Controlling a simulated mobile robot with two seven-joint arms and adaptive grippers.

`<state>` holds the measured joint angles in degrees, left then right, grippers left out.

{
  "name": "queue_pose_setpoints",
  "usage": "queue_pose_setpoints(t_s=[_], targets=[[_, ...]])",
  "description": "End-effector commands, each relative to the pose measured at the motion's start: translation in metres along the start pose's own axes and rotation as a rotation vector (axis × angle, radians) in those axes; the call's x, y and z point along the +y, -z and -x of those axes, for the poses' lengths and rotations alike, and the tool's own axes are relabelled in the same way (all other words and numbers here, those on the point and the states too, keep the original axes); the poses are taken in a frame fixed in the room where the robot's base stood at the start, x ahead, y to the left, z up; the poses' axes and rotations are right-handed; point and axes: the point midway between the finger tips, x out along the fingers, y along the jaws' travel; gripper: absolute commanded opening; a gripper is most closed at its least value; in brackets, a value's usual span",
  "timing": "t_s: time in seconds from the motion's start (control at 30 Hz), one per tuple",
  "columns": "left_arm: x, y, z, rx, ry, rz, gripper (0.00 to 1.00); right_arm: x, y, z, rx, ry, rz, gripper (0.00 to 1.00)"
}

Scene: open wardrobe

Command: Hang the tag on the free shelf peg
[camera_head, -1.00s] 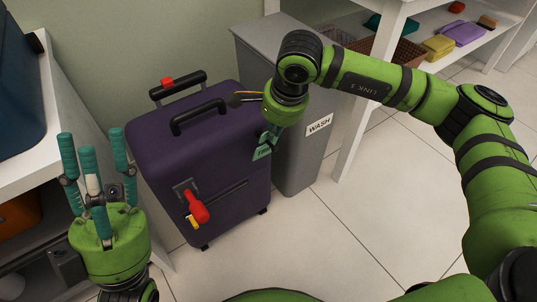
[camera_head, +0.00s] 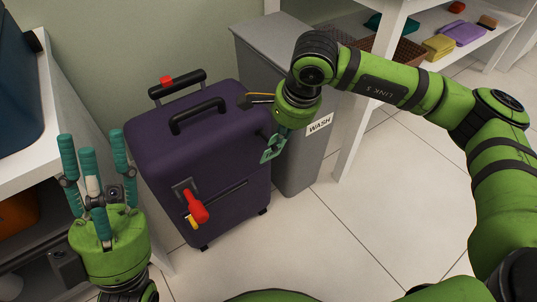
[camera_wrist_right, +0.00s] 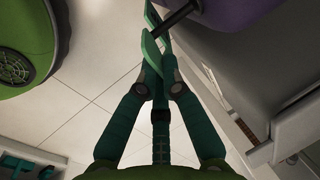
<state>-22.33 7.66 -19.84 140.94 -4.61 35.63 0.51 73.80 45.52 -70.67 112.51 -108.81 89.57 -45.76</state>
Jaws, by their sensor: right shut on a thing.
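My right gripper (camera_head: 276,139) is shut on the green tag (camera_head: 269,154), beside the right side of the purple suitcase (camera_head: 215,145). The tag is tilted and its lettering cannot be read. In the right wrist view, the closed fingers (camera_wrist_right: 158,72) hold the tag (camera_wrist_right: 151,45). A dark rod (camera_wrist_right: 182,13), which looks like a peg by the purple surface, crosses near the tag. I cannot tell whether the tag is around it or only beside it. No peg on a shelf can be made out. My left gripper (camera_head: 95,155) is open and empty, fingers up.
A grey bin with a WASH label (camera_head: 318,124) stands right of the suitcase. White shelves with folded cloths (camera_head: 463,33) are at upper right. A white unit (camera_head: 58,120) stands at left. The floor in front is clear.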

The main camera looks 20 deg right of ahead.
Motion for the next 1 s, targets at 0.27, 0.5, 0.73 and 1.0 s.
queue_pose_setpoints(t_s=[0.27, 0.5, 0.73, 1.0], targets=[[0.000, -0.001, 0.003, 0.000, 0.000, 0.000, 0.40, 0.014, 0.000, 0.003, 0.000, -0.001, 0.000, 0.00], [0.000, -0.002, 0.005, 0.000, 0.000, 0.000, 0.40, 0.026, 0.001, 0.007, 0.001, -0.001, 0.000, 0.00], [0.000, -0.004, 0.007, 0.000, 0.000, 0.000, 0.40, 0.037, 0.001, 0.010, 0.000, 0.000, 0.000, 0.00], [0.001, -0.005, 0.009, 0.000, 0.000, 0.000, 0.40, 0.050, 0.001, 0.013, 0.001, -0.001, -0.001, 0.00]])
